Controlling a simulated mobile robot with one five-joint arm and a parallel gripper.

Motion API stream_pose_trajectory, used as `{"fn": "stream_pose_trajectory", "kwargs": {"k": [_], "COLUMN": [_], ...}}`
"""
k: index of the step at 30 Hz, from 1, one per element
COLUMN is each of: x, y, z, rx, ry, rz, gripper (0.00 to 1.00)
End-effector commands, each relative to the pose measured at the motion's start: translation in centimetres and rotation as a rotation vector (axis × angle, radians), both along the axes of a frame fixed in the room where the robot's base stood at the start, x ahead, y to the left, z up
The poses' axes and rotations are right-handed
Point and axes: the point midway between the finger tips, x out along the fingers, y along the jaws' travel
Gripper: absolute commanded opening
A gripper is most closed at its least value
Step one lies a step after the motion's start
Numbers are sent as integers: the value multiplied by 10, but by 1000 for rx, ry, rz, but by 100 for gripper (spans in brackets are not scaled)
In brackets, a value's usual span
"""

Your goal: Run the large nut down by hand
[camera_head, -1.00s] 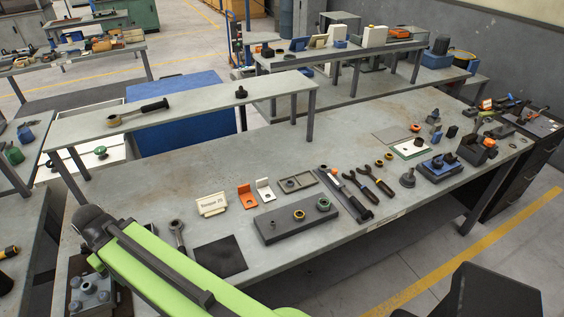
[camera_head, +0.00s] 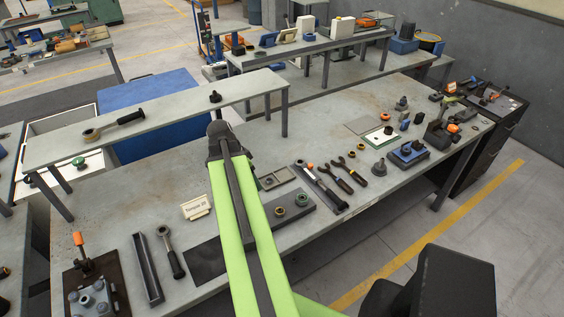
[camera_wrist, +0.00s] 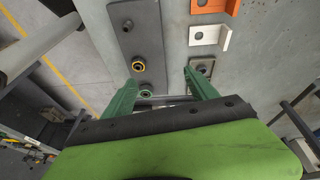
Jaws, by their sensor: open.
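A dark grey plate (camera_head: 262,222) lies on the bench. A green-rimmed ring (camera_head: 302,199), which looks like the large nut, sits at its right end. A smaller yellow-rimmed nut (camera_head: 280,212) sits beside it. In the wrist view the plate (camera_wrist: 139,45) carries a stud (camera_wrist: 127,25), the yellow-rimmed nut (camera_wrist: 138,65) and the green-rimmed one (camera_wrist: 146,93). My gripper (camera_wrist: 162,76) is open and empty, its green fingers spread. The green-rimmed nut shows just inside the left finger; the height gap cannot be told. My arm hides the gripper in the head view.
A raised shelf (camera_head: 165,112) runs behind. A ratchet (camera_head: 172,252) and a dark channel (camera_head: 147,268) lie left.

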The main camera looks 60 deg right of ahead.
Motion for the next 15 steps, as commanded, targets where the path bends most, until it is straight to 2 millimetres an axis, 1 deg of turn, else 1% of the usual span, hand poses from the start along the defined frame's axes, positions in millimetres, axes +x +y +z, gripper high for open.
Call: {"fn": "stream_pose_trajectory", "kwargs": {"k": [1,3,6,9,13,15], "x": [-27,-57,-85,-95,-97,-98], "y": [-22,-43,-60,-66,-67,-68], "z": [13,19,24,25,22,14], "rx": [-28,-67,-103,-118,-120,-120], "ry": [-4,-9,-13,-15,-15,-15], "rz": [-119,-258,-382,-433,-439,-438], "gripper": [67,67,67,67,67,67]}}
